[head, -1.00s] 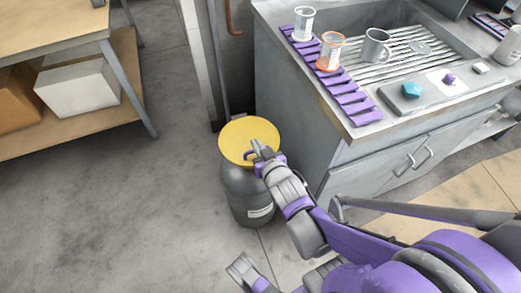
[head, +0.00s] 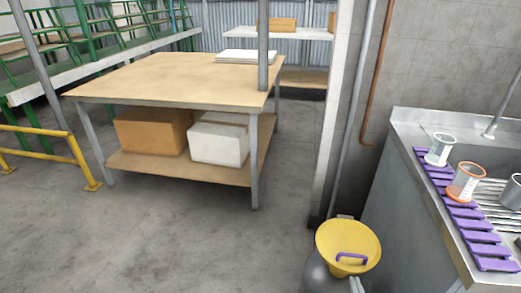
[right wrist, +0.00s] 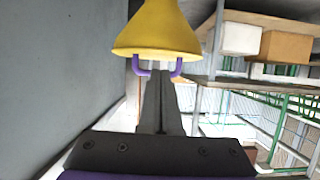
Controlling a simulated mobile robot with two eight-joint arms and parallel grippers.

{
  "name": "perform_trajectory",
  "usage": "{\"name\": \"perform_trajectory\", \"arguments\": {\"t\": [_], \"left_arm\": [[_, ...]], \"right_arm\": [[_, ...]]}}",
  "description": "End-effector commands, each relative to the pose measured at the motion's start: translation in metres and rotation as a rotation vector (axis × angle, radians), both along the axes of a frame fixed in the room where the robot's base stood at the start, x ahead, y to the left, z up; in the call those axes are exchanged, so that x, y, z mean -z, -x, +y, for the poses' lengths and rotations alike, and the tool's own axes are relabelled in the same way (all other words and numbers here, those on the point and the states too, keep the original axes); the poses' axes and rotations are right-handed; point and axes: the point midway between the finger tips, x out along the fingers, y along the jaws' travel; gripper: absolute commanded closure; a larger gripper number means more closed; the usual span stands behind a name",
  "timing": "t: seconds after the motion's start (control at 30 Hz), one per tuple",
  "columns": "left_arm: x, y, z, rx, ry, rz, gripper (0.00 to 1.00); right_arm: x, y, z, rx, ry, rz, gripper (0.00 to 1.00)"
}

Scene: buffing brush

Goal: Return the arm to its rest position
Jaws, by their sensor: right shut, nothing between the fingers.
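My right gripper (head: 355,285) shows only as a grey tip at the bottom edge of the head view, in front of the yellow-topped drum. In the right wrist view its dark fingers (right wrist: 161,76) are shut with nothing between them. They point toward the purple handle (head: 352,258) on the yellow lid (head: 335,238); the handle also shows in the right wrist view (right wrist: 139,70). I cannot tell whether the fingertips touch it. Most of the right arm is out of the head view. My left gripper is not in view.
The dark drum (head: 318,275) stands beside the grey sink cabinet (head: 395,215), which bears a purple slatted rack (head: 462,213) and cups. A wooden table (head: 165,82) with boxes below stands left. A yellow rail (head: 78,155) is further left. The floor between is clear.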

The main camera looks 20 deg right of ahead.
Motion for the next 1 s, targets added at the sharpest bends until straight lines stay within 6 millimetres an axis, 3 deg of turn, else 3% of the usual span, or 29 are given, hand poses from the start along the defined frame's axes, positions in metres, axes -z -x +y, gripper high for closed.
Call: {"name": "perform_trajectory", "arguments": {"t": [0.17,0.33,0.5,0.67,0.7,1.0], "left_arm": [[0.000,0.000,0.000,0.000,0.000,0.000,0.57],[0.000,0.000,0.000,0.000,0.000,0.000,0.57],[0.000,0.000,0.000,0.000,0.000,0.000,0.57],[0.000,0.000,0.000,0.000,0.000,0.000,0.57],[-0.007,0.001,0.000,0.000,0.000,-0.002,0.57],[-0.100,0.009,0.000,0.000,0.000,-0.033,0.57]], "right_arm": [[0.008,-0.002,0.019,-0.038,-0.031,0.076,1.00],[0.028,0.008,0.080,-0.172,-0.107,0.327,1.00],[0.035,0.041,0.138,-0.324,-0.157,0.573,1.00],[0.030,0.084,0.180,-0.462,-0.182,0.773,1.00],[0.022,0.091,0.184,-0.481,-0.183,0.802,1.00],[-0.070,0.095,0.180,-0.468,-0.176,0.758,1.00]]}}
